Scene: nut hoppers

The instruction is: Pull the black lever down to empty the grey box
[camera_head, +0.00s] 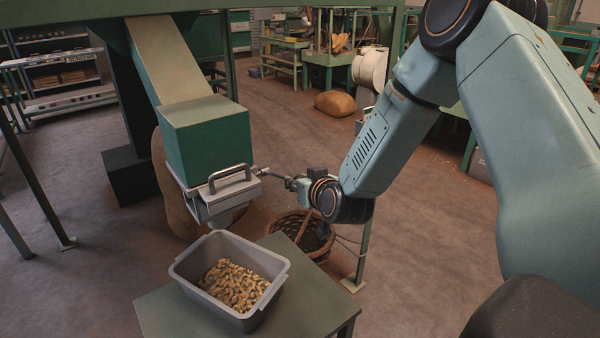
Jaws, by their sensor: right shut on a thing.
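A grey metal box (222,198) with a bar handle hangs under the green hopper (207,140). A dark lever (275,176) sticks out from the box's right side, close to level and sloping slightly down to the right. My right gripper (293,184) comes in from the right and is shut on the lever's outer end; the fingers are small and partly hidden by the wrist. A grey tub (190,282) holding shelled-looking nuts (236,286) stands below the box. My left gripper is out of view.
The tub stands on a green table (310,303). A wicker basket (322,247) is on the floor behind it, near a green post (361,255). A brown sack (170,190) stands behind the hopper. The floor at right is open.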

